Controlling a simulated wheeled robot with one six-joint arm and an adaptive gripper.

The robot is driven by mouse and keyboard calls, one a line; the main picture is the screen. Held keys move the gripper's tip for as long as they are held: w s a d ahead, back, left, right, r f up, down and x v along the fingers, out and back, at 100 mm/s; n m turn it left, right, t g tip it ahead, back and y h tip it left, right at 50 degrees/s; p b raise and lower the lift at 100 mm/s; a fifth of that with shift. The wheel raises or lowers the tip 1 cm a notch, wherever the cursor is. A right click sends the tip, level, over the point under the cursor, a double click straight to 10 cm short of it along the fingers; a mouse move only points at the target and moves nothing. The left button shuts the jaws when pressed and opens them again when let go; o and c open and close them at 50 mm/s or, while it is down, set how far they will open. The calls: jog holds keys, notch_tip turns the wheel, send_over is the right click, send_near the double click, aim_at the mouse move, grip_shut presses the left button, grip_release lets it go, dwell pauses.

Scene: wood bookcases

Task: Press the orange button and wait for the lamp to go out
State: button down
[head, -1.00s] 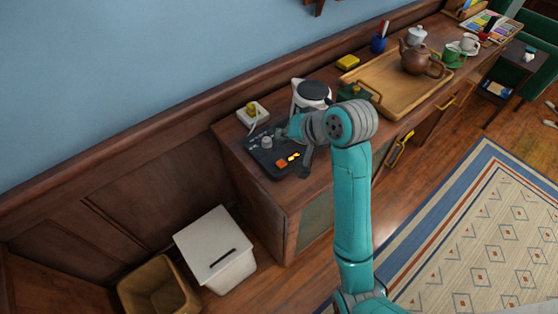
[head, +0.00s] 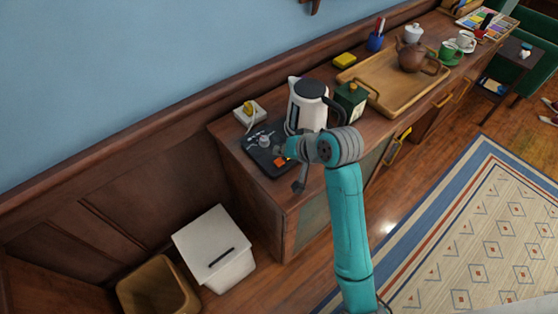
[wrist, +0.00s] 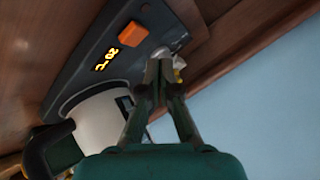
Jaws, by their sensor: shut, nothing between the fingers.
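The orange button (head: 280,162) is on a dark control panel (head: 256,160) at the near end of the wooden cabinet. In the wrist view, the orange button (wrist: 133,33) is beside a lit display (wrist: 105,58) reading 20 °C, upside down. A grey knob (head: 264,141) is on the same panel; it also shows in the wrist view (wrist: 161,54), just past my fingertips. My gripper (wrist: 158,66) is shut and empty, over the panel and apart from the orange button in the picture. Contact with the panel cannot be told. I cannot identify a lamp.
A white kettle (head: 304,110) with a dark lid stands right behind the panel, close to my arm. A dark green canister (head: 350,101) and a wooden tray (head: 385,102) are further right. A white socket box with a yellow plug (head: 249,108) is behind the panel.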

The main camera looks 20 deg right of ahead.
aim_at(281, 162)
jog(key=shift+f, duration=0.8)
jog(key=shift+f, duration=0.1)
dwell(0.8)
jog(key=shift+f, duration=0.3)
jog(key=shift+f, duration=0.5)
dwell(1.0)
jog(key=shift+r, duration=0.9)
jog(key=shift+r, duration=2.5)
